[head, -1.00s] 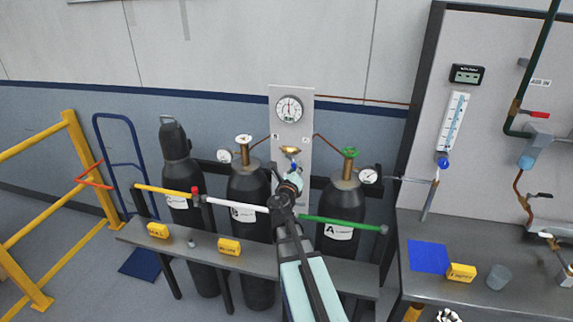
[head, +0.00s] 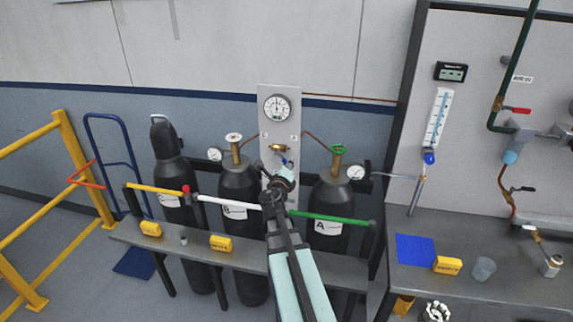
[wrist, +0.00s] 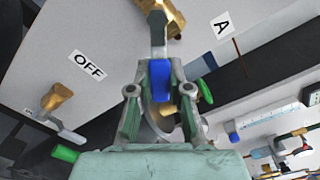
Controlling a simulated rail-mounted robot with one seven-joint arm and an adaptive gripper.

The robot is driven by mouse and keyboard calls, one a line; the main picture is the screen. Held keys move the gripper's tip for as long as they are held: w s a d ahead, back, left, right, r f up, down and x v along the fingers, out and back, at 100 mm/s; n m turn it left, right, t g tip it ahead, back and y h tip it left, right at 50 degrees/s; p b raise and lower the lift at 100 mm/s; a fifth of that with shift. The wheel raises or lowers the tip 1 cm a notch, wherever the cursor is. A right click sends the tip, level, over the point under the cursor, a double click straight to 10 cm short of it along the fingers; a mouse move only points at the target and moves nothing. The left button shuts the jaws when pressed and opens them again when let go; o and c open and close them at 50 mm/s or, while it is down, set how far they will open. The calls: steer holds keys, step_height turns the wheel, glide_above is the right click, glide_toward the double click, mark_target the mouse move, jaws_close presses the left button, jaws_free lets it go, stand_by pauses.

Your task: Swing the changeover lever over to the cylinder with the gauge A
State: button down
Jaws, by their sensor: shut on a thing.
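The changeover panel (head: 268,115) stands between and above the cylinders, with a dial at its top and a brass valve (head: 278,147) below. The blue-handled changeover lever (wrist: 159,76) runs from the brass valve body (wrist: 168,14) in the wrist view. My gripper (head: 286,165) is shut on the blue grip, with a finger on each side. In the wrist view the OFF label (wrist: 87,65) is left of the lever and the A label (wrist: 222,24) is right. Cylinder A (head: 326,245), with a green handwheel and gauge (head: 356,172), stands right of my arm.
Cylinder B (head: 238,187) with its gauge (head: 215,155) and another dark cylinder (head: 168,170) stand to the left. A coloured bar (head: 337,219) crosses before the cylinders. A grey bench (head: 200,251) is in front; a workbench (head: 440,285) is at right.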

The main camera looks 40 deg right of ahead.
steer(key=c, duration=1.1)
jaws_free()
steer(key=shift+o, duration=0.2)
steer(key=shift+s+a, duration=0.1)
steer(key=v, duration=0.7)
steer(key=shift+a, duration=0.1)
